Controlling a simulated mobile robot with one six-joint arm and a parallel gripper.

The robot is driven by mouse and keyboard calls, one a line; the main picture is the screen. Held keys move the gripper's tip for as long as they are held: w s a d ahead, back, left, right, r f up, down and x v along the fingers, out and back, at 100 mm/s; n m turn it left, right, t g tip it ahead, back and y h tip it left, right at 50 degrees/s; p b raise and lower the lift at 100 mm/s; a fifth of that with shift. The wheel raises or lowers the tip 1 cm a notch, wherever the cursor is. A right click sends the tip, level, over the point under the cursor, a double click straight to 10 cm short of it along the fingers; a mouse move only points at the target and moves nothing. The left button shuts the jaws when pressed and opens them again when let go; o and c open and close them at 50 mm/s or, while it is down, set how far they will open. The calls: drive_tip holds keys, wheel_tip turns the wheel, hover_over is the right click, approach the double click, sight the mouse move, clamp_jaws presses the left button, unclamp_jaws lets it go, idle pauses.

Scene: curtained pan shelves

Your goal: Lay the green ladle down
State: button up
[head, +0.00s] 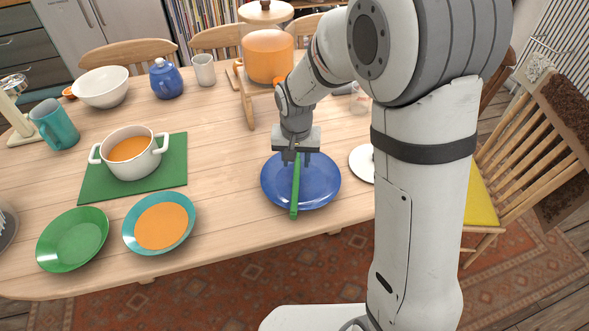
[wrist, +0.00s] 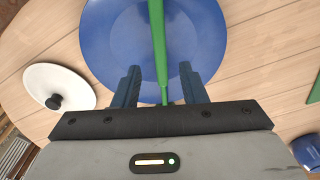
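The green ladle (head: 295,190) is a long green bar over the blue plate (head: 269,192) on the table. In the head view its near end reaches past the plate's near rim. In the wrist view the ladle (wrist: 157,38) runs from the top edge down between my fingers and narrows towards my gripper. My gripper (head: 298,156) is low above the far part of the plate, pointing down. In the wrist view my gripper (wrist: 159,88) is open, with a gap on each side of the ladle. I make out no bowl on the ladle and cannot tell whether it rests fully on the plate.
A white lid (wrist: 55,88) with a black knob lies beside the plate. To the left are a teal plate (head: 129,238) with orange content, a green plate (head: 72,240) and a white pot (head: 148,160) on a green mat (head: 100,190). An orange pot (head: 268,55) stands farther back.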

drive_tip(key=r, duration=0.5)
drive_tip(key=shift+s+r, duration=0.15)
drive_tip(key=shift+s, duration=0.15)
drive_tip(key=s+d+r, duration=0.3)
drive_tip(key=s+d, duration=0.4)
drive_tip(key=s, duration=0.2)
drive_tip(key=s+d+r+t, duration=0.1)
drive_tip(key=s+d+r, duration=0.3)
drive_tip(key=s, duration=0.6)
drive_tip(key=d, duration=0.2)
drive_tip(key=shift+d+r+n, duration=0.25)
drive_tip(key=shift+d+n, duration=0.15)
